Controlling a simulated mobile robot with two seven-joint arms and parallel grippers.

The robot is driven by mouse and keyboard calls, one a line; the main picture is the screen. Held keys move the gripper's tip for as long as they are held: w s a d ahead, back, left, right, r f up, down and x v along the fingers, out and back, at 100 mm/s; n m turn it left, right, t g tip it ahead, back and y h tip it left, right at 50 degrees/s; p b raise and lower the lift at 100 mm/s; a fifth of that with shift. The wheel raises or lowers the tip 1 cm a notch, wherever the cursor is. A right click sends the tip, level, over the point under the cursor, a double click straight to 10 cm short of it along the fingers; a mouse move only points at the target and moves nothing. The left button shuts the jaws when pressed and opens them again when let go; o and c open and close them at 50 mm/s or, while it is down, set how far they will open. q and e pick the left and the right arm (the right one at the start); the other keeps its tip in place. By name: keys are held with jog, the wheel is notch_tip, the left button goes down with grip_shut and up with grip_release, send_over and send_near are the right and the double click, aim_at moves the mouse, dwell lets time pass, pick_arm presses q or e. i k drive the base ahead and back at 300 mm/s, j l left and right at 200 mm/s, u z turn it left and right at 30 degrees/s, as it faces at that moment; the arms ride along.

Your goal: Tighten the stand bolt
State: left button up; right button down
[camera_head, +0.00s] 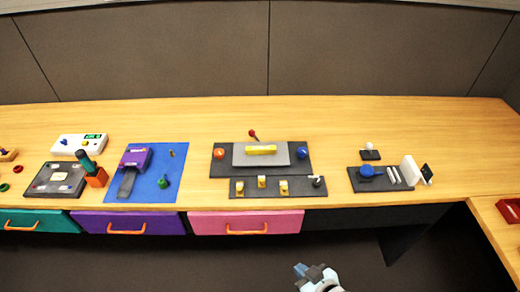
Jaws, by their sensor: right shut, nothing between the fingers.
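A dark panel (381,179) lies on the right part of the wooden desk. It carries a blue rounded piece (368,171) with a short arm and light grey bars (393,174). A small dark block with a pale ball (369,149) sits just behind it. A white upright plate (410,171) and a small dark upright piece (427,173) stand at its right end. I cannot tell which small part is the stand bolt. My right gripper (307,272) is shut and empty, low in front of the desk, well apart from the panel. My left gripper is not in view.
Grey panels with a yellow bar (262,150) and small knobs lie mid-desk. A blue mat (148,190) with a purple device and a dark board (53,181) lie left. Drawers with orange handles face the front. A red tray (509,210) is at the right edge. The desk's back strip is clear.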

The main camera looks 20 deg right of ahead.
aim_at(317, 183)
jog(key=z, duration=1.1)
